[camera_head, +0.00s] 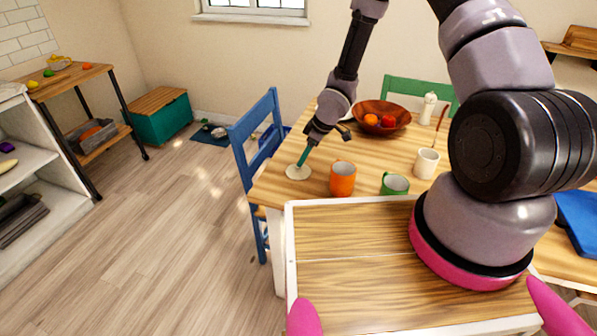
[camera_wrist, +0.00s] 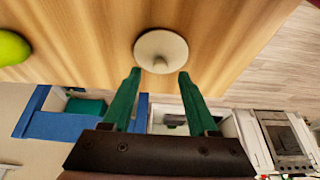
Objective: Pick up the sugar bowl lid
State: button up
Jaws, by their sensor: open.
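The sugar bowl lid (camera_head: 298,172) is a cream disc lying flat near the left corner of the wooden table. In the wrist view the lid (camera_wrist: 161,50) shows its small round knob. My gripper (camera_head: 302,164) is over the table at the lid, its green fingers pointing down. In the wrist view the fingers of my gripper (camera_wrist: 157,72) are apart, one to each side of the knob's line, with nothing between them. Whether a finger touches the lid cannot be told.
An orange mug (camera_head: 343,179) stands right of the lid, with a green mug (camera_head: 395,184) and white mug (camera_head: 427,163) beyond. A wooden fruit bowl (camera_head: 398,109) is behind. A blue chair (camera_head: 258,137) stands at the table's left edge.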

aim_at(298, 168)
jog(key=x, duration=0.4)
jog(key=shift+a+r, duration=0.1)
grip_shut()
jog(key=shift+r, duration=0.15)
